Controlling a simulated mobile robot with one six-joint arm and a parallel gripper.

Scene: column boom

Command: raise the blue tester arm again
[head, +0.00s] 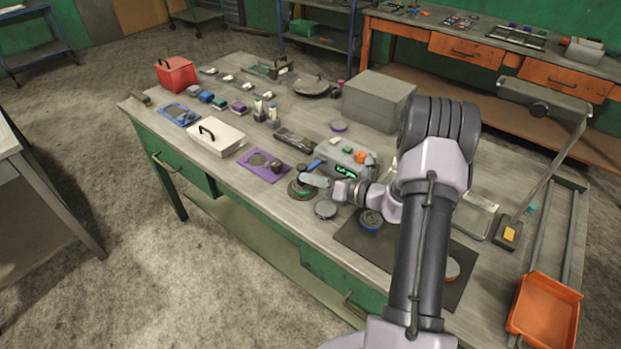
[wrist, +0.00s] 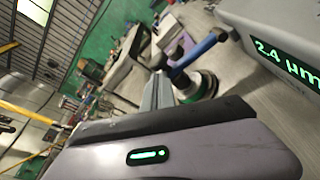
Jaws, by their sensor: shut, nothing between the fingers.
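The tester is a grey box (head: 345,160) with a lit green display. In the wrist view, its display (wrist: 285,60) reads 2.4 µm. The blue tester arm (head: 313,165) sticks out from the box's left side. In the wrist view, the blue arm (wrist: 200,50) slants from beside the box over a round dark base with a green ring (wrist: 197,87). My gripper (head: 308,181) is shut and empty, close in front of the blue arm and above the round base (head: 297,190). In the wrist view, its fingers (wrist: 158,90) appear beside the arm's outer end; I cannot tell whether they touch.
Grey discs (head: 325,209) lie on the bench in front of the tester. A dark mat (head: 365,243) with a blue-rimmed disc (head: 371,220) lies to the right. A purple mat (head: 264,166) lies to the left. A large grey box (head: 378,98) stands behind.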

